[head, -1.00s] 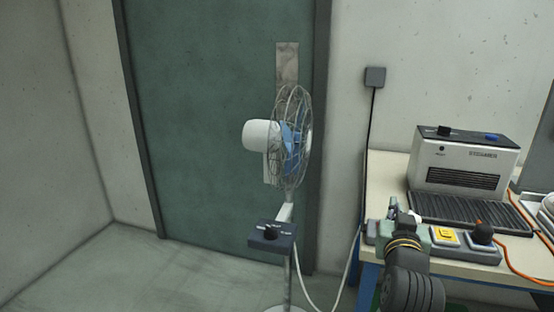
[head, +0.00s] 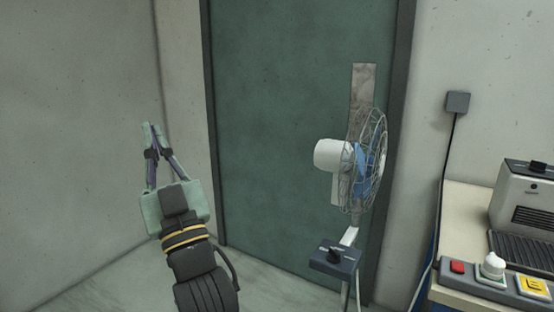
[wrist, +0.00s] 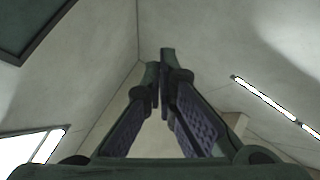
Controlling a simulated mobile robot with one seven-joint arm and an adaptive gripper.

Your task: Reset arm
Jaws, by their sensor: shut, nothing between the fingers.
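My gripper (head: 152,127) is raised on the left of the head view, in front of the bare grey wall. Its fingers point up and their tips are together, with nothing between them. In the wrist view my gripper (wrist: 160,62) also shows its fingertips meeting. No object is in contact with the gripper.
A standing fan (head: 362,165) with a control box (head: 334,260) stands before the green door (head: 280,120). At right is a workbench (head: 466,212) with a white machine (head: 525,200) and a button panel (head: 478,283). Space around the gripper looks clear.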

